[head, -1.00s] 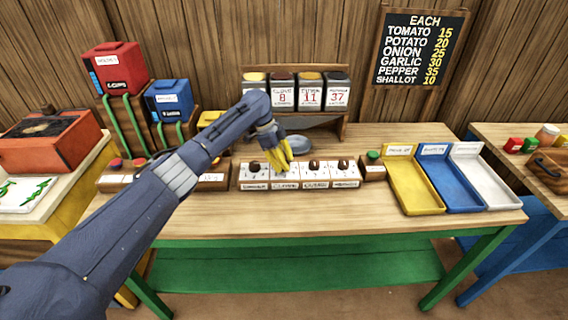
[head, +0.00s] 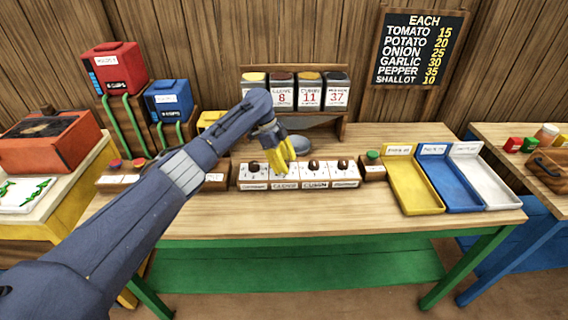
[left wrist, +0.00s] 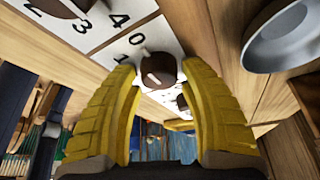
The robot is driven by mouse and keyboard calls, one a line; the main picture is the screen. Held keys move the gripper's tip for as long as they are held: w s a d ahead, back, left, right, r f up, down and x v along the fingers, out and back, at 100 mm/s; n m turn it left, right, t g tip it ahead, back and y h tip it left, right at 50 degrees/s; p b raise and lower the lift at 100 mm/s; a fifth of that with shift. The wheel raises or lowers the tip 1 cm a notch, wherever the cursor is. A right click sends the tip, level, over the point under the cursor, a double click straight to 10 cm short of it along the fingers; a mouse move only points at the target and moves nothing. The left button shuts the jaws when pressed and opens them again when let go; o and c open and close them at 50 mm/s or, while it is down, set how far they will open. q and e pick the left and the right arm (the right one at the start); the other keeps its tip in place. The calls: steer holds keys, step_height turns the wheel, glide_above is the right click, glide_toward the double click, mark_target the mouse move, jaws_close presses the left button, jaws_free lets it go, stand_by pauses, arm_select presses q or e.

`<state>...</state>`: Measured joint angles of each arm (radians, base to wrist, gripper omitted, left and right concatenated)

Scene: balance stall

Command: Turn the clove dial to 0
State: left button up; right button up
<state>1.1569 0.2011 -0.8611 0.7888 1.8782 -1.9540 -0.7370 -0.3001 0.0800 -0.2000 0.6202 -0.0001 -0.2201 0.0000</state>
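The clove dial is the second knob in a row of white dial plates on the table; its "CLOVE" label (head: 285,185) shows below my left gripper (head: 287,162), which hides the knob in the head view. In the left wrist view the brown knob (left wrist: 159,70) sits between the yellow fingertips of my left gripper (left wrist: 160,78), with a narrow gap beside it. The gripper is open around it. Digits 0 and 1 show beside the knob; I cannot tell which digit its pale mark meets. My right gripper is not in view.
Neighbouring knobs, including the cumin knob (head: 314,166), stand close on both sides. A grey pan (head: 299,144) lies behind the row. A rack of spice jars (head: 310,95) stands at the back. Yellow (head: 415,192), blue and white trays fill the right. The table front is clear.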

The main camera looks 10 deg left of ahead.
arm_select(q)
steer(key=shift+o, duration=0.9)
steer(key=shift+a, duration=0.1)
steer(key=shift+o, duration=0.2)
steer(key=shift+a, duration=0.1)
steer(key=shift+r, duration=0.15)
steer(key=v, duration=1.1)
steer(key=shift+r, duration=0.3)
steer(key=shift+w+a+r, duration=0.1)
steer(key=shift+w+a, duration=0.05)
steer(key=shift+a, duration=0.05)
